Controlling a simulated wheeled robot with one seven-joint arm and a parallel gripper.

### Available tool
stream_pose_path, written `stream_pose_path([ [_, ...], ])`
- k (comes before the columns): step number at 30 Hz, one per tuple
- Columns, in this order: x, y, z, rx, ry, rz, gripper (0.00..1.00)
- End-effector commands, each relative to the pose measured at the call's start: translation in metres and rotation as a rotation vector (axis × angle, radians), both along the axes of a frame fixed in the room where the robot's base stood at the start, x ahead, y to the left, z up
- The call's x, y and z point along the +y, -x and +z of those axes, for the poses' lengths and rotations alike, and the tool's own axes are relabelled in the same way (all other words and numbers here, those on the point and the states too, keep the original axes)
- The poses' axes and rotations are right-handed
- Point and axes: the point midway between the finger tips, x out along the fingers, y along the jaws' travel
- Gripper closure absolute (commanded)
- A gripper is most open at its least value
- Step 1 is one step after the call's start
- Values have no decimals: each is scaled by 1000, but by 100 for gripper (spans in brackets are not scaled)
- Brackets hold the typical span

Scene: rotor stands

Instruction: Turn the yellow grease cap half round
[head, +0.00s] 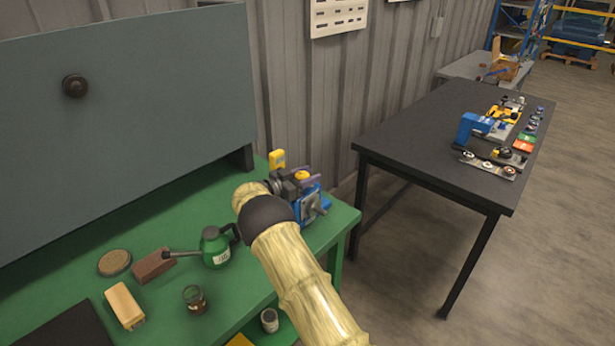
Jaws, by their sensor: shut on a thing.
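A blue vise-like stand (310,206) with a grey handle is at the right end of the green bench. A small yellow cap (302,175), which looks like the grease cap, shows at its top. My pale, banded arm reaches up to it from the lower right. My gripper (291,184) shows as small dark and purplish parts at the stand. It is shut on the yellow cap, as far as this small view shows. The arm and gripper hide part of the stand. I cannot tell how far the cap is turned.
A yellow block-like piece (277,159) stands just behind the stand. A green oil can (215,247), brown block (153,265), jar (195,299) and tan brush-like block (124,306) lie left of my arm. A black table (420,135) with several parts stands right, across a floor gap.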

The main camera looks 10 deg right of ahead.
Motion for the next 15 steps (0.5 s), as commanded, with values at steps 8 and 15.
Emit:
stream_pose_path([
  [8, 2, -1, 3, -5, 2, 6, 57],
  [15, 2, -1, 2, -3, 2, 5, 37],
])
